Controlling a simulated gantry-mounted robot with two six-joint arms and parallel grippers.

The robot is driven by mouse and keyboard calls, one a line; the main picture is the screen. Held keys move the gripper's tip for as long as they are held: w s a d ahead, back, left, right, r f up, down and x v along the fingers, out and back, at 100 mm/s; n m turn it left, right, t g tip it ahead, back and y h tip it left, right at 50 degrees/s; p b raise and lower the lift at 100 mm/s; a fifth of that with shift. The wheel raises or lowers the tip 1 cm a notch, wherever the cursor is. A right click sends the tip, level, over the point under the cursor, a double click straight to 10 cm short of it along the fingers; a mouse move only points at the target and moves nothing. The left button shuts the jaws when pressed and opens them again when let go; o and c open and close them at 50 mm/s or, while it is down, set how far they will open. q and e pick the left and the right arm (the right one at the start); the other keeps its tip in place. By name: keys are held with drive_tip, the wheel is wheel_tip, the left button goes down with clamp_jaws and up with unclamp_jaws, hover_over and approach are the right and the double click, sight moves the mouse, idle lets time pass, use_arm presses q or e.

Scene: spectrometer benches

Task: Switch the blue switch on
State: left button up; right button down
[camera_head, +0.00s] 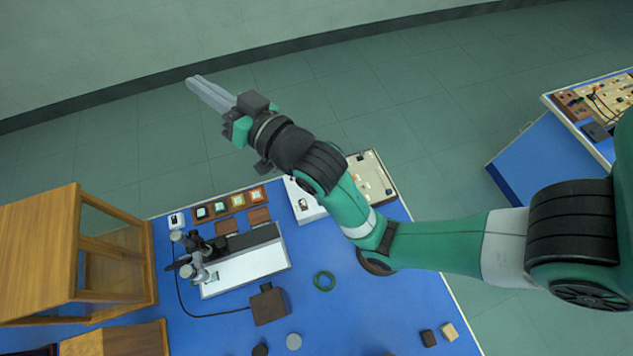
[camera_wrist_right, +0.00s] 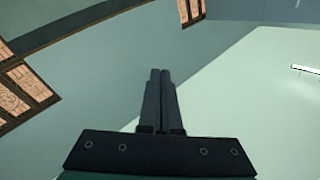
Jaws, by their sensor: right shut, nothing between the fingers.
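I cannot make out a blue switch in either view. My right gripper (camera_head: 211,94) is shut and empty, held high beyond the far edge of the blue bench (camera_head: 400,300) and pointing to the upper left. In the right wrist view its two dark fingers (camera_wrist_right: 160,78) are together, with only wall and floor surfaces around them. A white box (camera_head: 301,205) with a small dark part on its face stands at the bench's far side, partly hidden by my right arm. My left gripper is not in view.
A grey-and-white instrument (camera_head: 246,268) stands on the bench, with small coloured-top blocks (camera_head: 220,209) behind it. A wooden cabinet (camera_head: 65,260) stands at left. Another bench (camera_head: 545,150) stands at right.

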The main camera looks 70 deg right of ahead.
drive_tip(key=s+d+f+m+g+b, duration=0.1)
drive_tip(key=s+d+f+g+b, duration=0.15)
drive_tip(key=f, duration=0.75)
drive_tip(key=s+d+f+g+h+b, duration=0.1)
drive_tip(key=s+d+f+g, duration=0.15)
drive_tip(key=f, duration=0.75)
drive_tip(key=s+d+f+m+g+b, duration=0.1)
drive_tip(key=s+f+g, duration=0.15)
drive_tip(key=f, duration=0.85)
drive_tip(key=s+d+f+m+g+b, duration=0.1)
drive_tip(key=s+f+g+b, duration=0.2)
drive_tip(key=s+f, duration=1.2)
wheel_tip(320, 180, down, 3)
drive_tip(key=shift+s+d+f+g+b, duration=0.15)
drive_tip(key=shift+s+d+g+b, duration=0.2)
drive_tip(key=shift+g, duration=0.4)
drive_tip(key=shift+w+a+f, duration=0.1)
drive_tip(key=shift+w, duration=0.05)
drive_tip(key=b+x, duration=0.6)
drive_tip(key=x, duration=0.3)
drive_tip(key=shift+b, duration=0.35)
drive_tip(key=f, duration=0.1)
drive_tip(key=f+b, duration=0.1)
drive_tip(key=f, duration=0.1)
drive_tip(key=shift+w+f, duration=0.25)
drive_tip(key=shift+w, duration=0.15)
drive_tip(key=shift+f, duration=0.4)
